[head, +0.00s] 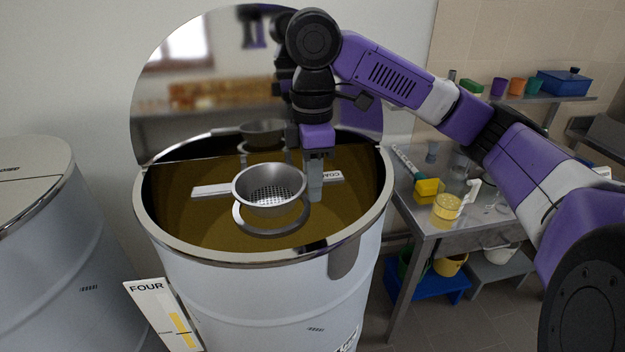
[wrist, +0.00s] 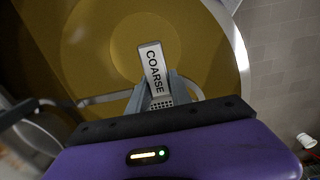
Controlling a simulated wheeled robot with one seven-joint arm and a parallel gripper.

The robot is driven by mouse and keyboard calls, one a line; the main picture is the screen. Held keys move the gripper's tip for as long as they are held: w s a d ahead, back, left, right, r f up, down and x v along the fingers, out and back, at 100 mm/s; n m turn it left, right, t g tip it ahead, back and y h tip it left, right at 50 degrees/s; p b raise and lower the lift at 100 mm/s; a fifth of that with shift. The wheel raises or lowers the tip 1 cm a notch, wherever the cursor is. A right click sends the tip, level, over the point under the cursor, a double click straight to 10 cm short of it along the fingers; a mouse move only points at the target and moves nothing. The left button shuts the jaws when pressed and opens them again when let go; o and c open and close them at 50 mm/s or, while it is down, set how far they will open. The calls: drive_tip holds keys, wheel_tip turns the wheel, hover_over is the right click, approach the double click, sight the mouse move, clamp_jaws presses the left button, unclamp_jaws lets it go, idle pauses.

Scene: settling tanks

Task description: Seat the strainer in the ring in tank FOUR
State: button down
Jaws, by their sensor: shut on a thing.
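The strainer (head: 268,190) is a silver bowl with a perforated bottom, roughly level inside the open mouth of tank FOUR (head: 265,290). My gripper (head: 315,185) is shut on its handle, whose white label (wrist: 153,68) reads COARSE in the wrist view. A grey ring (head: 270,232) shows below the bowl, above amber liquid (head: 205,225). The strainer's rim sits higher than the ring, with a visible gap between them. Whether the bowl's bottom dips into the ring is unclear. My fingers hide part of the handle.
A round mirror-like lid (head: 200,60) stands up behind the tank and reflects the strainer and ring. Another tank (head: 50,240) stands at left. A metal table (head: 425,215) with small items is at right. A FOUR sign (head: 160,305) stands at the tank's front.

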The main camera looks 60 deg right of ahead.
drive_tip(key=shift+f+b, duration=0.4)
drive_tip(key=shift+f, duration=0.4)
drive_tip(key=c, duration=1.1)
unclamp_jaws()
drive_tip(key=shift+r, duration=3.95)
